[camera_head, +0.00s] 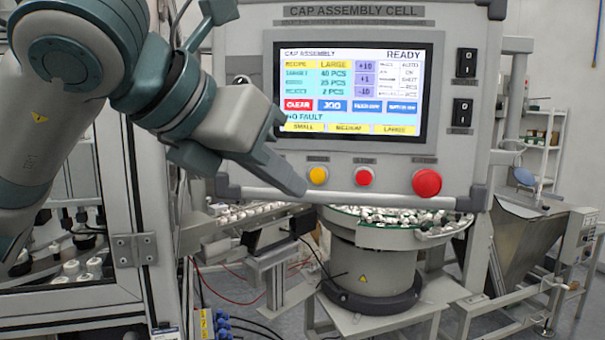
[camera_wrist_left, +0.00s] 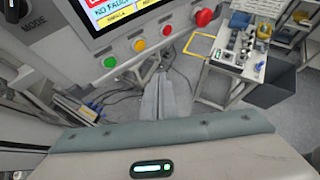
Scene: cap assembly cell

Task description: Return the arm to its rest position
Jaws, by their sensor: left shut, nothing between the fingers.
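My left arm comes in from the upper left in the head view. Its gripper (camera_head: 297,187) is shut and empty, with the fingertips in front of the lower left of the control panel (camera_head: 460,150), near the yellow button (camera_head: 318,176). I cannot tell whether the tips touch the panel. In the left wrist view the closed fingers (camera_wrist_left: 158,115) point away from the camera, below the panel's row of buttons. The panel screen (camera_head: 350,90) reads READY and NO FAULT, with the recipe at LARGE. My right gripper is not in view.
A red button (camera_head: 427,182) and a smaller red one (camera_head: 364,176) sit along the panel's lower edge. Two black switches (camera_head: 465,87) are at its right. A round feeder bowl (camera_head: 372,268) stands below. A framed machine enclosure (camera_head: 147,240) is at left, close to my arm.

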